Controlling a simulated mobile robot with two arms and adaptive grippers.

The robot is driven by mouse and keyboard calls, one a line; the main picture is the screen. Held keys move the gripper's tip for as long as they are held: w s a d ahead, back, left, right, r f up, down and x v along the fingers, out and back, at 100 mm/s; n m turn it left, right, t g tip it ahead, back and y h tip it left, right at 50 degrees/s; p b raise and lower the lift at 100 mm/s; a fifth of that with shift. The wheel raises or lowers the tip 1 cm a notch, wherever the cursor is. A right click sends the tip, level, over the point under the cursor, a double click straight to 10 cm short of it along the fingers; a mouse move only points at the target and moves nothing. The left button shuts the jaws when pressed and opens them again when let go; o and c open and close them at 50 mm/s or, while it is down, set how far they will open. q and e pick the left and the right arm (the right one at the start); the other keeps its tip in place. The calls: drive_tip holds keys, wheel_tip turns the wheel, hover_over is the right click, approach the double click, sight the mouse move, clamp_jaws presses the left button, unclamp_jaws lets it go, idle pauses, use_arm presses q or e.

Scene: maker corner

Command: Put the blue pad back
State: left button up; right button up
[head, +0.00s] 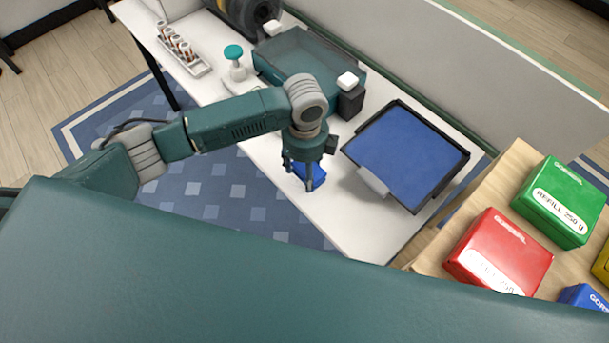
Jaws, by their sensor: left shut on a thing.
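My left gripper (303,185) points down over the white table (357,240), near its front edge. It is shut on a small blue pad (308,172), mostly hidden by the fingers and wrist. I cannot tell whether the pad touches the table. To the right of the gripper, a dark-rimmed tray (466,160) with a flat blue inner surface lies on the table, with a pale tab at its near left side. My right gripper is not in view.
A teal box-shaped device (300,58) stands behind the gripper, with a dark block (350,103) beside it. A teal-capped bottle (235,62) and a vial rack (185,52) are farther left. Red (498,252) and green (560,203) boxes sit on a wooden surface at right.

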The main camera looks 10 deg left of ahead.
sight(304, 178)
use_arm(q)
wheel_tip(304, 178, down, 4)
drive_tip(key=shift+r, duration=0.15)
drive_tip(key=shift+f, duration=0.2)
drive_tip(key=shift+f, duration=0.15)
drive_tip(key=o, duration=1)
drive_tip(key=shift+r, duration=0.2)
wheel_tip(304, 178, up, 12)
drive_tip(key=shift+b, duration=0.45)
